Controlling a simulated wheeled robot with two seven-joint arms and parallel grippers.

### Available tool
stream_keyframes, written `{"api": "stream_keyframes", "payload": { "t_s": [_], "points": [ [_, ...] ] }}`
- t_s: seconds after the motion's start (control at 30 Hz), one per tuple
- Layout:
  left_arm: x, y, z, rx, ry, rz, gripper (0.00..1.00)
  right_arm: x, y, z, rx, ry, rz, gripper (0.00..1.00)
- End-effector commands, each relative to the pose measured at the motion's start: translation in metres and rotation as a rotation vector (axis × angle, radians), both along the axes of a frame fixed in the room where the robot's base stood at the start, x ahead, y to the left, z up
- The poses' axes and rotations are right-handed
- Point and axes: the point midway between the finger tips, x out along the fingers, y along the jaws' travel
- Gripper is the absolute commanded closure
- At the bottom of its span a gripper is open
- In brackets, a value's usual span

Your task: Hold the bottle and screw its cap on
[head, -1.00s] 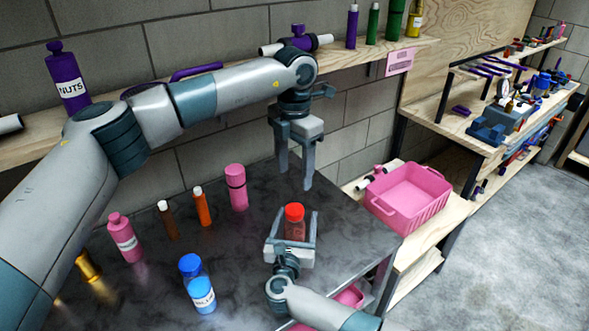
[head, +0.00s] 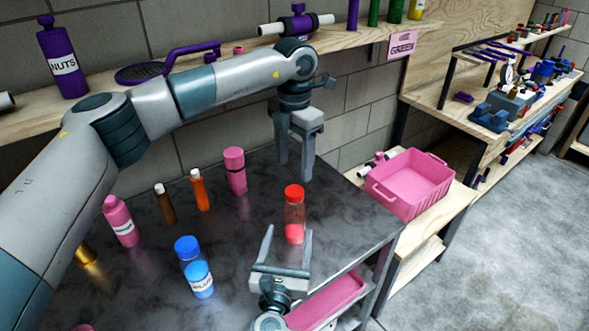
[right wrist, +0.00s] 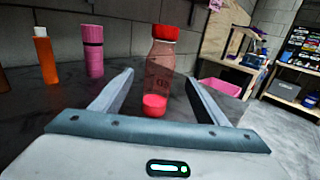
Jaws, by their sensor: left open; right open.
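A clear bottle (head: 294,213) with red contents at its base stands upright on the dark table. A red cap (head: 294,191) sits on its mouth; how tightly cannot be told. In the right wrist view the bottle (right wrist: 158,78) stands ahead between the lines of the fingers, with the red cap (right wrist: 165,33) on top. My left gripper (head: 295,168) points down, open and empty, with its tips close above the cap in the picture. My right gripper (head: 288,231) is open on the near side of the bottle, its fingertips near the bottle's base and apparently not gripping it.
A blue-capped bottle (head: 199,280), a pink bottle (head: 121,221), an orange bottle (head: 200,190) and a pink cylinder (head: 235,171) stand to the left. A pink bin (head: 411,185) is at right, beyond the table edge. A wooden shelf (head: 350,40) runs behind.

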Motion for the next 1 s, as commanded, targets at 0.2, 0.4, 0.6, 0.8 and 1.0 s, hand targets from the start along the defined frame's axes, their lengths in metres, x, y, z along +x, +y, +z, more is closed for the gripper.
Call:
{"api": "stream_keyframes", "payload": {
  "t_s": [0.2,0.4,0.6,0.8,1.0],
  "points": [
    [0.000,0.000,-0.011,0.000,0.000,0.000,0.42,-0.032,0.006,-0.002,0.003,0.001,0.001,0.33],
    [0.000,0.000,-0.013,0.000,0.000,0.000,0.42,-0.043,0.007,0.000,0.001,0.000,0.000,0.33],
    [0.000,0.000,-0.013,0.000,0.000,0.000,0.42,-0.045,0.007,0.001,0.000,-0.001,0.000,0.33],
    [0.000,0.000,-0.013,0.000,0.000,0.000,0.42,-0.044,0.007,0.000,0.000,-0.001,0.000,0.33],
    [0.000,0.000,-0.013,0.000,0.000,0.000,0.42,-0.044,0.007,0.000,-0.001,0.000,0.000,0.33]
  ]
}}
